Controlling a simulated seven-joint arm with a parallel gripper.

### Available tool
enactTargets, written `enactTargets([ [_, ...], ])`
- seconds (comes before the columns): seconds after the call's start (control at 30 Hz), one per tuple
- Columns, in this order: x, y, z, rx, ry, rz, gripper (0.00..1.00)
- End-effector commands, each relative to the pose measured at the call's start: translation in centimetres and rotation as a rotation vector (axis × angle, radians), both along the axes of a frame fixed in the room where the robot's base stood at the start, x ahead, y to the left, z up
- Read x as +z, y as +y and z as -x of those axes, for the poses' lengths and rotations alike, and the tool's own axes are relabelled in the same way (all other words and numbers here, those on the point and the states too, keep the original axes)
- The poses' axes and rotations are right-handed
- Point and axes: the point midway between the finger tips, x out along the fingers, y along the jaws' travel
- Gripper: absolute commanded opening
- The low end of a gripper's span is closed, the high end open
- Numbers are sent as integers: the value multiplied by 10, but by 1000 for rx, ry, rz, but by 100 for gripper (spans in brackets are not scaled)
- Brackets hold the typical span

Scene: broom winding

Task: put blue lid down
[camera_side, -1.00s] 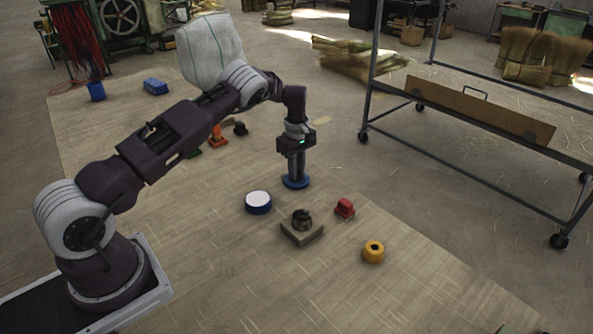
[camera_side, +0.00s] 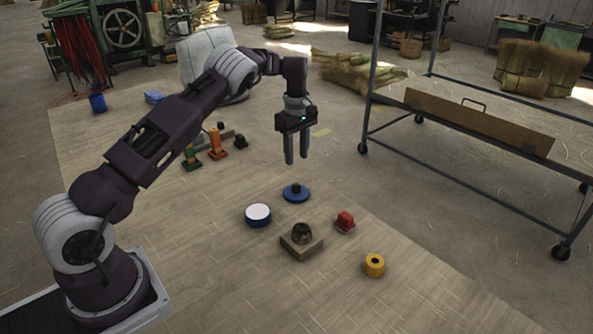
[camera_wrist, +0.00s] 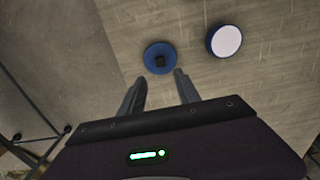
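The blue lid (camera_side: 296,195) lies flat on the work mat, its dark knob pointing up. In the wrist view the blue lid (camera_wrist: 159,58) is just beyond my fingertips. My gripper (camera_side: 296,162) hangs above the lid, fingers pointing down, with a clear gap between fingertips and knob. In the wrist view my gripper (camera_wrist: 160,82) has its two fingers apart with nothing between them. A round blue container with a white top (camera_side: 258,214) stands left of the lid; it also shows in the wrist view (camera_wrist: 225,41).
A dark round part on a square block (camera_side: 301,240), a red block (camera_side: 344,221) and a yellow ring (camera_side: 374,265) stand nearer the front. Green and orange pieces (camera_side: 216,145) stand behind left. A wheeled metal rack (camera_side: 480,125) is at right.

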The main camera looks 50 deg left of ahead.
Motion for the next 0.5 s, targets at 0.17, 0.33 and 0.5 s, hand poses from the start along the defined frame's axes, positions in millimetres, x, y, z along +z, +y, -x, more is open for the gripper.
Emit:
enactTargets([
  [0.17, 12, 0, 1, 0, 1, -1, 39],
  [0.33, 41, -6, 4, -32, -31, 9, 39],
  [0.5, 151, -53, 51, -256, -160, 41, 39],
])
